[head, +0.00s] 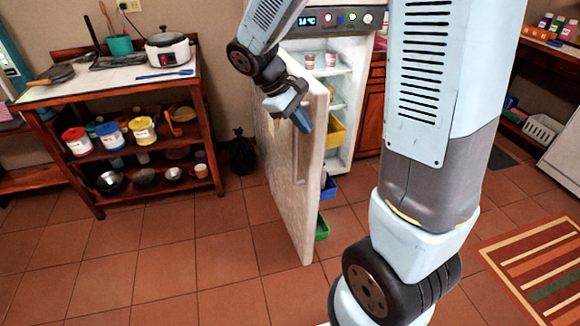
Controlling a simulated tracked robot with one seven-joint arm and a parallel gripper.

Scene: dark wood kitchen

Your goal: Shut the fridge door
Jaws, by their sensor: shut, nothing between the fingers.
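The fridge (345,58) stands at the back centre, its white interior and shelves showing. Its pale door (285,165) stands wide open, swung out toward me, with its outer face to the left. A vertical handle (296,157) shows on that face. My gripper (302,121) is at the upper part of the door, close to its outer face and top edge. The fingers look closed with nothing between them. I cannot tell whether they touch the door.
A wooden shelf unit (105,188) with jars, bowls and a rice cooker (168,50) stands at the left. A striped rug (540,270) lies at the right. The tiled floor at front left is clear.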

